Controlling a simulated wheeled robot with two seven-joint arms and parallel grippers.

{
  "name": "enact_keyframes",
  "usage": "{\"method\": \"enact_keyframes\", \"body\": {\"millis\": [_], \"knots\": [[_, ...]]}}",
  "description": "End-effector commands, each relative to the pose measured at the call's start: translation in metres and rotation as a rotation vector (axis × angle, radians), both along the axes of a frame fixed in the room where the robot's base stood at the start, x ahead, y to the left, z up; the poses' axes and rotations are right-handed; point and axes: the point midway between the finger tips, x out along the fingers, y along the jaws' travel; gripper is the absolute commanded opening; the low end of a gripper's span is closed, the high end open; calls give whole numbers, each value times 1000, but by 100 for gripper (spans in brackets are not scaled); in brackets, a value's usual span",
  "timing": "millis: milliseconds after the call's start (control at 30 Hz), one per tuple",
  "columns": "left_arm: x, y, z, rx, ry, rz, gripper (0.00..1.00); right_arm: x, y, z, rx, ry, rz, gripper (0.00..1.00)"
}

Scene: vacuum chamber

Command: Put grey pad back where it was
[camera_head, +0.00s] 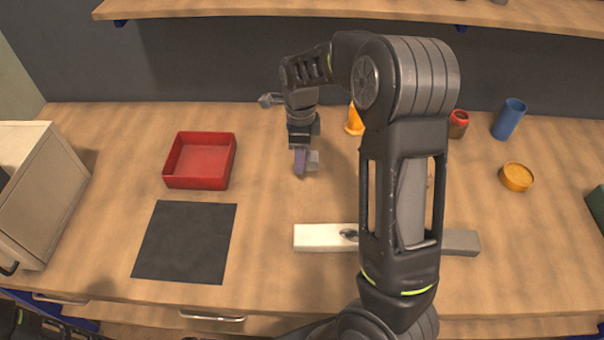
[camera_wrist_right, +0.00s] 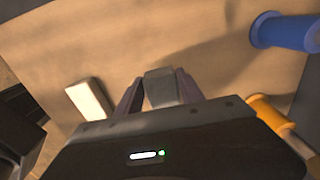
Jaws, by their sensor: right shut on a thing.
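My right gripper (camera_head: 306,161) hangs above the table, right of the red tray, with its fingers pointing down. It is shut on a small grey block, the grey pad (camera_head: 314,160). In the right wrist view the grey pad (camera_wrist_right: 160,87) sits between the two purplish fingers of the right gripper (camera_wrist_right: 159,92). The pad is partly hidden by the fingers, and its height above the table is hard to tell. My left gripper does not show.
A red tray (camera_head: 200,162) and a black mat (camera_head: 185,242) lie at left. A pale bar (camera_head: 325,237) lies in front, partly behind my arm. An orange object (camera_head: 354,122), red cup (camera_head: 458,122), blue cylinder (camera_head: 509,118) and yellow dish (camera_head: 516,177) stand behind and right.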

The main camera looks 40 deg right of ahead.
Motion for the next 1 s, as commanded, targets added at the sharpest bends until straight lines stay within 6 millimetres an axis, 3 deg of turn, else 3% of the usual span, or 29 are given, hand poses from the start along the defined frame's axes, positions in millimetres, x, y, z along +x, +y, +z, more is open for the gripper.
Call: {"method": "enact_keyframes", "body": {"millis": [200, 533, 800, 1000], "knots": [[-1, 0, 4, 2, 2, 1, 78, 0, 0, -29, 1, 1, 1, 12], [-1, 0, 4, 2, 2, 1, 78, 0, 0, -33, 0, 0, 2, 12], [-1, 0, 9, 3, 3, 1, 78, 0, 0, -65, 0, 1, 2, 12], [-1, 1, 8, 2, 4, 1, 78, 1, 0, -68, 0, -1, 3, 12]]}}
